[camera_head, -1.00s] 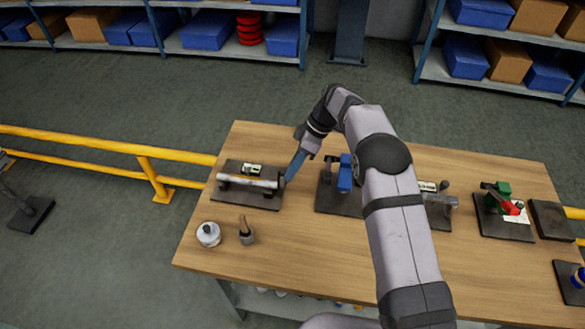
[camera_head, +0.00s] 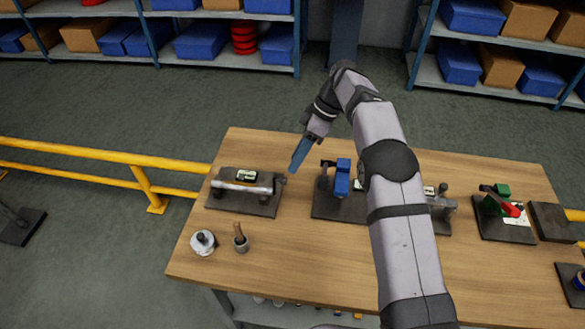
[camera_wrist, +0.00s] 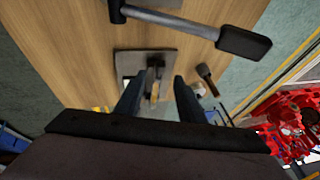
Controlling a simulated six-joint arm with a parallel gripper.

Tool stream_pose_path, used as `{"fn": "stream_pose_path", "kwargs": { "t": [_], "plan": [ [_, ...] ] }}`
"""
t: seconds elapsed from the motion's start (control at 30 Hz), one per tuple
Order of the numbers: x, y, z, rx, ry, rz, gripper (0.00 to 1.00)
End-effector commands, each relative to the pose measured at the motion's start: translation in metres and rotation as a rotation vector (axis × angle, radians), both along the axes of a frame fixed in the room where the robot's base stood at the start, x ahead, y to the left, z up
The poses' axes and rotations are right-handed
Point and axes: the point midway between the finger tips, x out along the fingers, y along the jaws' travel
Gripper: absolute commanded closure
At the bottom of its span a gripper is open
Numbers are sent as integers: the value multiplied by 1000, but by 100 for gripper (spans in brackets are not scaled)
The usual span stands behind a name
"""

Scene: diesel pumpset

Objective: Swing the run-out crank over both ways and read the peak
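The run-out fixture is probably the dark plate (camera_head: 235,206) at the left of the bench, carrying a pale horizontal shaft (camera_head: 240,187) with a small gauge (camera_head: 246,175) behind it. A dark end piece shows at the shaft's right end; I cannot tell its crank angle. The gauge is too small to read. My gripper (camera_head: 297,158) is above and to the right of that end, apparently apart from it. In the wrist view its fingers (camera_wrist: 158,97) are spread with nothing held between them. A metal rod with a black grip (camera_wrist: 243,43) crosses that view; I cannot identify it.
A blue-bodied fixture (camera_head: 342,180) stands just right of my gripper. A white round pot (camera_head: 203,242) and a small wooden-handled item (camera_head: 240,240) are at front left. A red-handled fixture (camera_head: 508,212) is at right.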

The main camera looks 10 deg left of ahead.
Motion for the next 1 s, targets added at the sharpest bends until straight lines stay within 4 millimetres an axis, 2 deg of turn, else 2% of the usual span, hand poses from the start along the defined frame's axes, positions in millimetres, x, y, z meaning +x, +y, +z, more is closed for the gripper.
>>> {"fn": "stream_pose_path", "kwargs": {
  "t": [0.2,0.63,0.77,0.87,1.0],
  "plan": [
    [2,-4,9,0,-1,-1,65],
    [2,0,9,2,-9,7,64],
    [5,8,39,19,-76,18,64],
    [4,14,72,36,-139,30,64],
    [-24,16,103,41,-157,47,64]
  ]
}}
